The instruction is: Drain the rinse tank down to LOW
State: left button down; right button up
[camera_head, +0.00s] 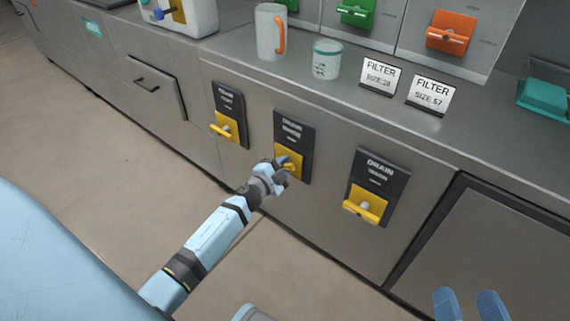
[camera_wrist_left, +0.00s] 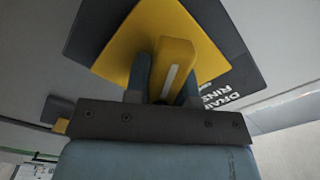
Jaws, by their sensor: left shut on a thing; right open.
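The drain rinse panel (camera_head: 293,134) is a dark plate on the cabinet front with a yellow handle (camera_head: 289,163). In the left wrist view the panel (camera_wrist_left: 222,55) reads "DRAIN RINSE", and its yellow handle (camera_wrist_left: 176,62) stands between my fingers. My left gripper (camera_head: 282,166) is shut on this handle; in the left wrist view the left gripper (camera_wrist_left: 166,88) has a finger on each side of it. My right gripper (camera_head: 473,306) is open and empty at the bottom right, partly cut off. No rinse tank level is readable.
Similar yellow handles sit on a panel to the left (camera_head: 224,126) and on a drain panel to the right (camera_head: 366,204). On the counter stand a mug (camera_head: 268,32), a cup (camera_head: 326,60) and two filter signs (camera_head: 380,77). Open floor lies at left.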

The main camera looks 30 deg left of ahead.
pick_arm(q)
jog(key=shift+m+b, duration=0.35)
jog(key=shift+m, duration=2.75)
pick_arm(e)
jog(key=shift+f, duration=0.45)
jog(key=shift+g, duration=0.3)
pick_arm(q)
jog(key=c, duration=1)
grip_release()
jog(key=shift+o, duration=0.2)
pick_arm(e)
jog(key=shift+f, duration=0.1)
pick_arm(q)
jog(key=s+a+p, duration=0.1)
jog(key=s+p, duration=0.1)
jog(key=s, duration=1.2)
pick_arm(e)
notch_tip(320, 180, up, 4)
jog(key=shift+f+t, duration=0.1)
jog(key=shift+t, duration=0.7)
pick_arm(q)
jog(key=shift+w, duration=0.1)
pick_arm(e)
jog(key=shift+d+f, duration=0.1)
